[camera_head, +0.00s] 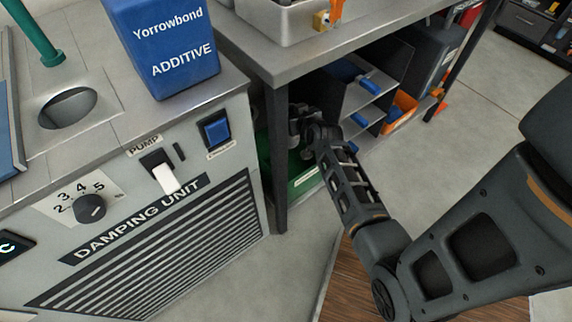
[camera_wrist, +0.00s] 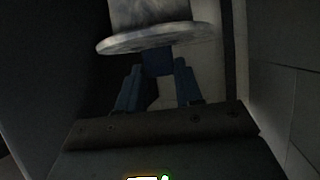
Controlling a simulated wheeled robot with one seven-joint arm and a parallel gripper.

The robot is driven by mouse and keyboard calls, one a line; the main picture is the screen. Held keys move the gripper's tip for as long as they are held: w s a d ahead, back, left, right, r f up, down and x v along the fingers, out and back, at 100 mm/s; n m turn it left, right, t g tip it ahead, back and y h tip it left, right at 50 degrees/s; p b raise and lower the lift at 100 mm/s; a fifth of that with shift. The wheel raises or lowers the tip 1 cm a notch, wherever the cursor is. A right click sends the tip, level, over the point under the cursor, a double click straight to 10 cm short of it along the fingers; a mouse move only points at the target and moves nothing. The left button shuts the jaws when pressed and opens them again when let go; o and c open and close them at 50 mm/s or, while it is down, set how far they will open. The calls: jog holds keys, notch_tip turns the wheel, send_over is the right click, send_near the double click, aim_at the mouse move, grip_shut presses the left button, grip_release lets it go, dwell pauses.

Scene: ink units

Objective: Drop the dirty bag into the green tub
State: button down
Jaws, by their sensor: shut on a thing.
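My gripper (camera_head: 302,128) reaches under the metal table beside the damping unit, at the end of my outstretched arm. In the wrist view my gripper (camera_wrist: 158,72) has its two blue fingers closed on a blue part below a round, grey-white mottled rim. This looks like the dirty bag (camera_wrist: 150,37), with its stained pale body above the rim and cut off by the top edge. The green tub (camera_head: 306,182) stands on the floor under the table, below my gripper and partly hidden by the table leg and my arm. I cannot see into it.
The table leg (camera_head: 277,165) stands just left of my gripper. A grey shelf rack (camera_head: 350,95) with blue and orange bins is close on the right. The damping unit (camera_head: 165,215) fills the left, with a blue additive container (camera_head: 165,50) on top.

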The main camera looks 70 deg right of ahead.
jog(key=c, duration=0.7)
grip_release()
jog(key=shift+o, duration=0.2)
jog(key=p+v, duration=0.1)
jog(key=v, duration=0.6)
jog(key=shift+s+a, duration=0.3)
jog(key=shift+r, duration=0.15)
